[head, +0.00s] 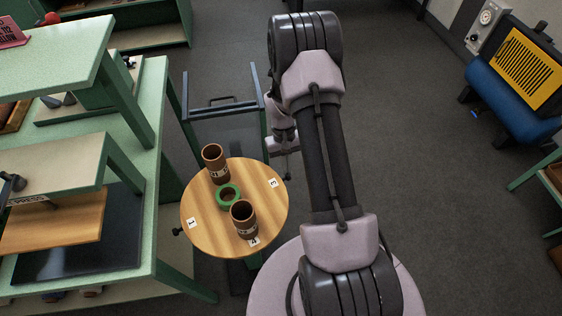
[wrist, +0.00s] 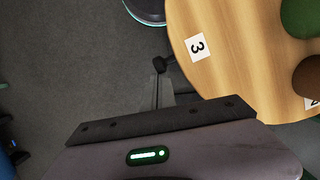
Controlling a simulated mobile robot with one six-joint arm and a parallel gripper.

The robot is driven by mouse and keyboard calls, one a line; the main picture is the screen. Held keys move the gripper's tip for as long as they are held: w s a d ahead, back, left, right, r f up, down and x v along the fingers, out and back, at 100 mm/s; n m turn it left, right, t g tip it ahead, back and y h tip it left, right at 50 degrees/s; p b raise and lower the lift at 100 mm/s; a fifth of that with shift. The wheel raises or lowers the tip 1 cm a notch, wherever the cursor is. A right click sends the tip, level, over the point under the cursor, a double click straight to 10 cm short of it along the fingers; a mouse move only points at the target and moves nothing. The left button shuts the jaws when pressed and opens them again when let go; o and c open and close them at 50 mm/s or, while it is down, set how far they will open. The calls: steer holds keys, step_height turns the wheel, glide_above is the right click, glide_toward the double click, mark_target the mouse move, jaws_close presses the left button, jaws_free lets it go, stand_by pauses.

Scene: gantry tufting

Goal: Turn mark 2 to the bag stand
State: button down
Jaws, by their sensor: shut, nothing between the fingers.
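A round wooden turntable (head: 205,240) shows marks 1 (head: 191,222), 3 (head: 273,183) and 4 (head: 254,241). Mark 3 also shows in the wrist view (wrist: 198,46). A dark knob (head: 178,231) sticks out at the left rim, and another dark knob (wrist: 160,63) shows beside the rim near mark 3. My gripper (head: 288,150) is shut and empty, just off the disc's right rim. I cannot tell whether it touches that knob. I cannot clearly identify the bag stand.
A green workbench (head: 155,150) is close on the left.

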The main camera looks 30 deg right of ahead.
steer(key=shift+s+a+m+y, duration=0.2)
steer(key=shift+s+m, duration=0.65)
steer(key=shift+s, duration=0.6)
steer(key=shift+s+a+m+y, duration=0.1)
steer(key=shift+s+m+y, duration=0.1)
steer(key=shift+s+m, duration=0.95)
steer(key=shift+s+n, duration=0.3)
steer(key=shift+s, duration=0.1)
steer(key=shift+w, duration=0.1)
